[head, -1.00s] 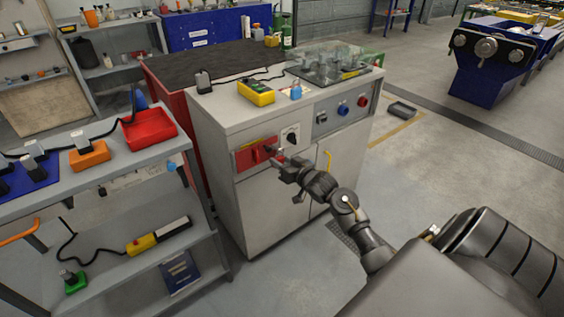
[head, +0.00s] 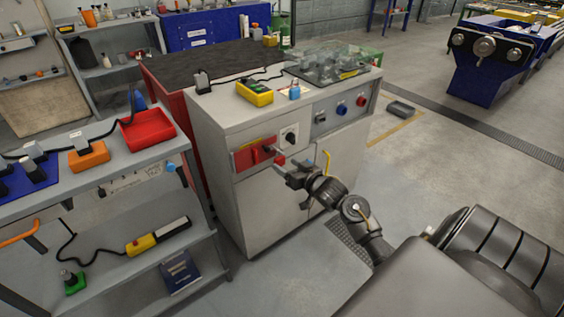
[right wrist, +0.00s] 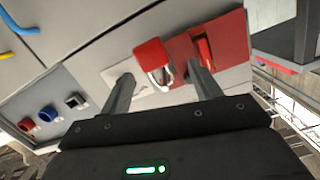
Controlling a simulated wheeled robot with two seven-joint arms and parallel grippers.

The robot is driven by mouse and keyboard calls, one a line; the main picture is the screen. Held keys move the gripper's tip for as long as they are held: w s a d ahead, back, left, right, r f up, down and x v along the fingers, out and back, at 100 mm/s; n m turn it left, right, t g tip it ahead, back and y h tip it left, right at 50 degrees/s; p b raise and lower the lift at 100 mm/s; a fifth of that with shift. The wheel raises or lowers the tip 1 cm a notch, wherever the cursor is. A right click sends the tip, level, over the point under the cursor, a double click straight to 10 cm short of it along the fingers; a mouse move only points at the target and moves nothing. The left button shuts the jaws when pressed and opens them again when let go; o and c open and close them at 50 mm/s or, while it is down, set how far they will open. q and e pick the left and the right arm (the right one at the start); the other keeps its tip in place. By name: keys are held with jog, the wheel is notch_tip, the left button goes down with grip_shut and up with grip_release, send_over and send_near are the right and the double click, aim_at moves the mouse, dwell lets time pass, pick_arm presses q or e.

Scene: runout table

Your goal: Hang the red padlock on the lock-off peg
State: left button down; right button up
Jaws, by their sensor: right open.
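The red padlock (right wrist: 151,55) shows in the right wrist view, in front of the grey cabinet, beside a red panel (right wrist: 228,45) with a red handle (right wrist: 204,48). That view is roughly upside down, so its silver shackle points up in the room. The padlock seems to hang by the shackle at the lock-off peg, which is small and mostly hidden. In the head view the padlock (head: 281,160) is a small red patch by my fingers. My right gripper (right wrist: 161,72) is open, its fingers apart on either side of the shackle. My left gripper is out of view.
The cabinet (head: 235,205) has a black rotary knob (head: 289,138), buttons and a yellow door handle (head: 327,162). A yellow device (head: 254,93) and a blue padlock (head: 294,92) are on top.

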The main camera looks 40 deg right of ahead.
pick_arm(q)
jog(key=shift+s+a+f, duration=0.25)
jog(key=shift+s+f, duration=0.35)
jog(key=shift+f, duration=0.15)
pick_arm(e)
jog(key=s+r, duration=0.1)
jog(key=s, duration=0.5)
jog(key=shift+s, duration=0.35)
